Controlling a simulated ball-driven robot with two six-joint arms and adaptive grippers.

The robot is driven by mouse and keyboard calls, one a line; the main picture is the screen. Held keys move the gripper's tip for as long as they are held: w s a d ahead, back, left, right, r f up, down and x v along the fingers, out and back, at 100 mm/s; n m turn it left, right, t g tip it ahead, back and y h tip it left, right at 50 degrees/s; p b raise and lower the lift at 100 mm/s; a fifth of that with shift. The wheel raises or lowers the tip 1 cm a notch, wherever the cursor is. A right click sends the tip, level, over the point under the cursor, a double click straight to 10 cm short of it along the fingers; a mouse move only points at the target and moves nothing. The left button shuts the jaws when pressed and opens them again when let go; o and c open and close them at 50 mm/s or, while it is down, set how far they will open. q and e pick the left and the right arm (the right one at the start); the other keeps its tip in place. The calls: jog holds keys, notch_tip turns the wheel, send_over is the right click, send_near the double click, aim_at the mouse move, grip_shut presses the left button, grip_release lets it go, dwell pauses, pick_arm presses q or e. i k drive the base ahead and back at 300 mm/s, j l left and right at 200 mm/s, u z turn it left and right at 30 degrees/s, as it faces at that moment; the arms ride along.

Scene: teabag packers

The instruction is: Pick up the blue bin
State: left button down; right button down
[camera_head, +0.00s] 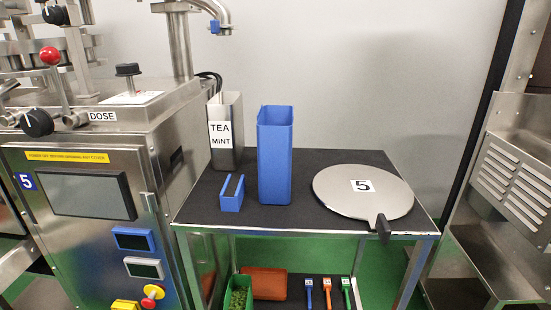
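A tall blue bin (275,158) stands upright near the middle of the dark-topped table (300,219). Its open top faces up, and its inside is mostly hidden. A small low blue open holder (232,194) sits on the table just left of it. Neither of my grippers shows in the head view, and nothing touches the tall blue bin.
A steel container labelled TEA MINT (225,133) stands at the table's back left. A round steel lid marked 5 (362,192) lies at right, its dark handle over the front edge. A machine (95,180) is close at left. A lower shelf holds trays and tools.

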aim_at(274, 123)
jog(key=i+l+u, duration=0.15)
jog(key=l, duration=0.2)
jog(key=i+l+u, duration=0.2)
jog(key=l+u, duration=0.15)
jog(key=l, duration=0.3)
jog(key=i+l+u, duration=0.2)
jog(key=l, duration=0.2)
jog(key=k+j, duration=0.05)
jog(key=k, duration=0.05)
